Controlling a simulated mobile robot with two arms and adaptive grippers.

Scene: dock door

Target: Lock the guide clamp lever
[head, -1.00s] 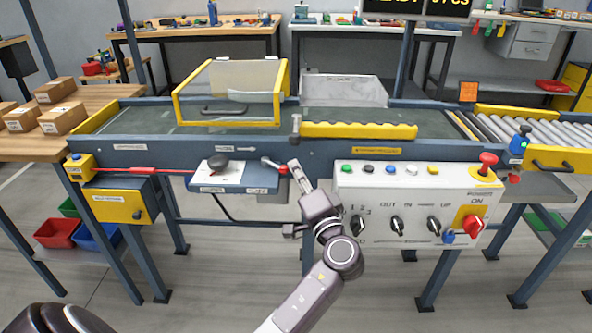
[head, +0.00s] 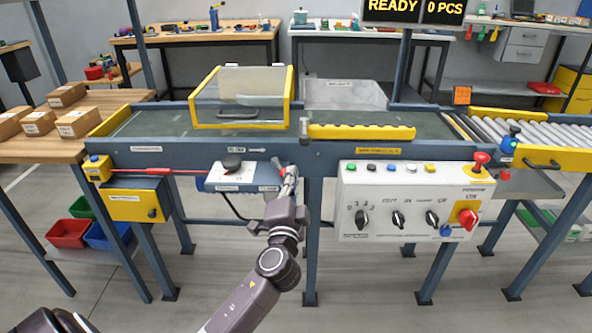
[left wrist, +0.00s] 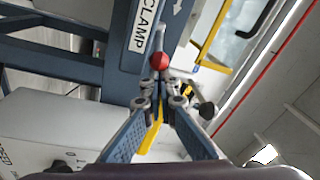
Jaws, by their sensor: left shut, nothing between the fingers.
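A red ball knob (left wrist: 160,60) shows in the left wrist view, close to a label reading CLAMP on the blue beam (left wrist: 122,60). My left gripper (left wrist: 163,95) has its fingertips just below the knob in that picture, with nothing between them; contact cannot be told. In the head view my left gripper (head: 289,174) is at the front beam, beside the right end of the small blue-and-white control plate (head: 228,175), and hides the knob. A grey upright piece (head: 304,130) stands on the beam just above it. My right gripper is out of view.
A white control box (head: 410,205) with knobs and buttons stands close right of the gripper. A yellow wavy guide (head: 360,132) and a yellow-framed clear guard (head: 240,98) are above the belt. A red cord (head: 170,171) runs along the beam at left.

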